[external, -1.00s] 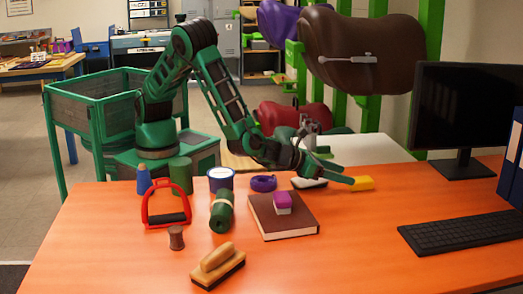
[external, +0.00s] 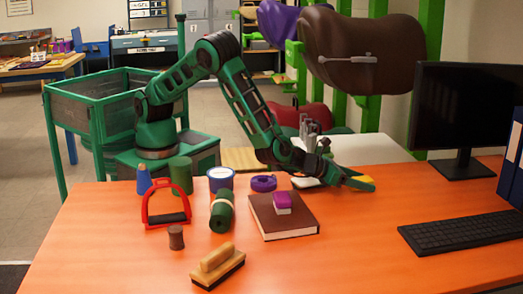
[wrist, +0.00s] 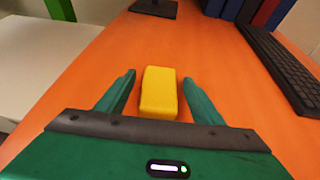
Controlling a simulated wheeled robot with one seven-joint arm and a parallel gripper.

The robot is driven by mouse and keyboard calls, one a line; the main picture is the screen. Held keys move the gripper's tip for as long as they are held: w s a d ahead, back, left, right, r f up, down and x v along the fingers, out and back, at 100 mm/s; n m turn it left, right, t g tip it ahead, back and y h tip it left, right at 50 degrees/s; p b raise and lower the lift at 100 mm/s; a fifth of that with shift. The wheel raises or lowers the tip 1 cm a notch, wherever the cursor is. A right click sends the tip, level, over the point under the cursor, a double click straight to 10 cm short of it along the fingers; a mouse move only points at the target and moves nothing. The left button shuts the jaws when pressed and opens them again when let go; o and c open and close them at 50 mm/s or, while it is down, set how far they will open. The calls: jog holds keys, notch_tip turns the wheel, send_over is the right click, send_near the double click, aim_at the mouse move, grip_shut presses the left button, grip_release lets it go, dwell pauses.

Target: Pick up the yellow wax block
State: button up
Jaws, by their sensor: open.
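The yellow wax block (wrist: 159,92) lies on the orange table between the two open fingers of my gripper (wrist: 159,88) in the wrist view. There is a gap of table on each side of it, wider on the left. In the external view the block (external: 361,183) is partly hidden by my gripper (external: 358,182), which is low over the table near its back edge. Whether the fingers touch the table I cannot tell.
A keyboard (external: 457,231) and a monitor (external: 468,115) are to the right.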

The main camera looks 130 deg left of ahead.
jog(key=c, duration=1.2)
jog(key=shift+r, duration=0.15)
